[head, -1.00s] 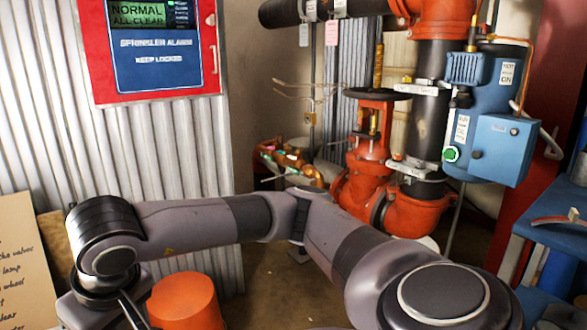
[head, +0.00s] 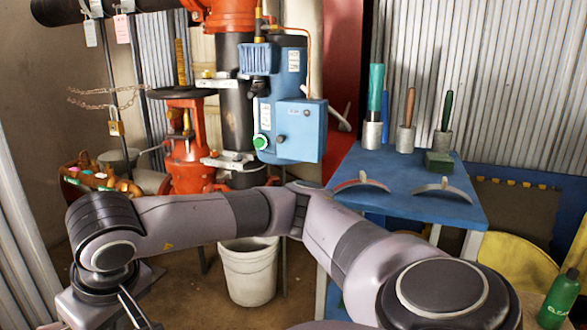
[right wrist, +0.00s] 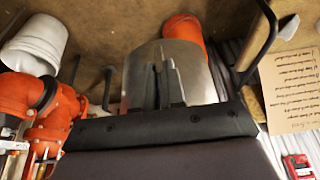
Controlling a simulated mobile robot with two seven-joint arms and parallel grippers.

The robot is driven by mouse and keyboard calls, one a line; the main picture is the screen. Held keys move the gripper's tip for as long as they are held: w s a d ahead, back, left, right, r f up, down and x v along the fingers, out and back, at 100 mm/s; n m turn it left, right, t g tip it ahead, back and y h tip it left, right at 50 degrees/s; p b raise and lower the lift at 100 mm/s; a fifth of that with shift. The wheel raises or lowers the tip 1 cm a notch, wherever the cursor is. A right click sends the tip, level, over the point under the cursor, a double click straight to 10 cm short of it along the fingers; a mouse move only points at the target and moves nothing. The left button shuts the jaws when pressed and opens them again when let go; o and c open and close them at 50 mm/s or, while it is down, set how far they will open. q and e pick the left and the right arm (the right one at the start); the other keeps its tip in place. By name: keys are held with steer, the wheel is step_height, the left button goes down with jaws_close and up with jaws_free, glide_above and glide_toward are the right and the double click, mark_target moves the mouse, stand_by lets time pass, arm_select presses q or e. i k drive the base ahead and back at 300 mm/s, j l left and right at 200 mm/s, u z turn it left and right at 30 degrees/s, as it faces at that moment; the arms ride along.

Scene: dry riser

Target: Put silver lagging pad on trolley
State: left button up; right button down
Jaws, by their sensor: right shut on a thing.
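The silver lagging pad (right wrist: 201,68) is a curved, shiny metal-like sheet in the right wrist view. My right gripper (right wrist: 168,66) is shut on it, with the fingers in front of the pad's middle and hiding part of it. In the head view my right arm reaches across to the lower left, and the pad cannot be made out there. The trolley (head: 395,199) is a blue-topped stand at the right of the head view, well away from the arm's wrist end. My left gripper is in neither current view.
A white bucket (head: 248,270) stands left of the trolley. Red pipework with a blue box (head: 300,130) rises behind. A green bottle (head: 558,298) is lower right.

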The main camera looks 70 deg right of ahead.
mark_target(377, 161)
steer(key=z, duration=1.1)
